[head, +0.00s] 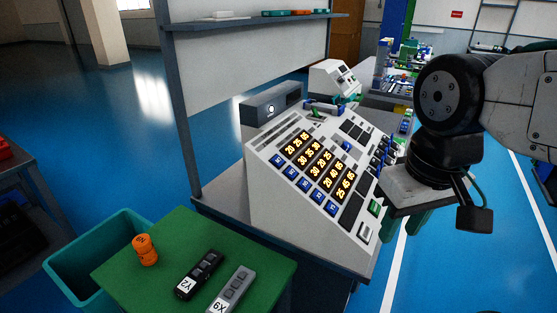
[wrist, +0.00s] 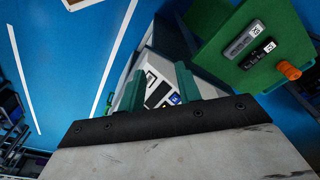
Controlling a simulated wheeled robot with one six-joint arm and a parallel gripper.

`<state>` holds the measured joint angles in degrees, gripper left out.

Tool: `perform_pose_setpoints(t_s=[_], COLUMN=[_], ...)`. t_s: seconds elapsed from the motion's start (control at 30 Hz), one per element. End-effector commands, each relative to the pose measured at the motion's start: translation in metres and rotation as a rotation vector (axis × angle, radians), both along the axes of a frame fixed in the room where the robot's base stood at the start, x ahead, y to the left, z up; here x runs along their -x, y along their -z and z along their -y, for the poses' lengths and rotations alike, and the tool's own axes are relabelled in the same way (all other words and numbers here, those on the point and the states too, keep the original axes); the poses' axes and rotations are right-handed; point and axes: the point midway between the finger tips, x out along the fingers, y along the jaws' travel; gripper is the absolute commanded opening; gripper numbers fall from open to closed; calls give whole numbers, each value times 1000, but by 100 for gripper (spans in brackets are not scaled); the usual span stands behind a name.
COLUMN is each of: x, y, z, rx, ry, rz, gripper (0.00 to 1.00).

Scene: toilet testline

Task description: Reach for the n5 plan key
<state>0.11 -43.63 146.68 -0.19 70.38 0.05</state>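The sloped white console (head: 262,190) stands at the middle of the head view. A diagonal row of blue keys runs along its lower left side, beside glowing orange number displays (head: 320,165). The key at the row's lower right end (head: 331,208) may be n5; its label is too small to read for certain. My gripper (head: 403,222) hangs to the right of the console, apart from the keys. In the wrist view, its two green fingers (wrist: 158,82) are spread with nothing between them. Part of the console (wrist: 160,92) shows beyond them; most of its keys are hidden there.
A grey upright post (head: 183,120) stands left of the console. Blue floor (head: 460,240) is clear at the right.

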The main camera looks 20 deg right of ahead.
Motion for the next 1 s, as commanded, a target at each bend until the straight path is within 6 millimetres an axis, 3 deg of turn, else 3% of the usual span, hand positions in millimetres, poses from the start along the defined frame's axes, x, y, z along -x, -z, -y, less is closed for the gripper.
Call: perform_pose_setpoints(t_s=[0.03, 0.1, 1.0], x=[0, 0, 0], y=[0, 0, 0], z=[0, 0, 0], rx=[0, 0, 0], ry=[0, 0, 0], rz=[0, 0, 0], gripper=[20, 0, 0])
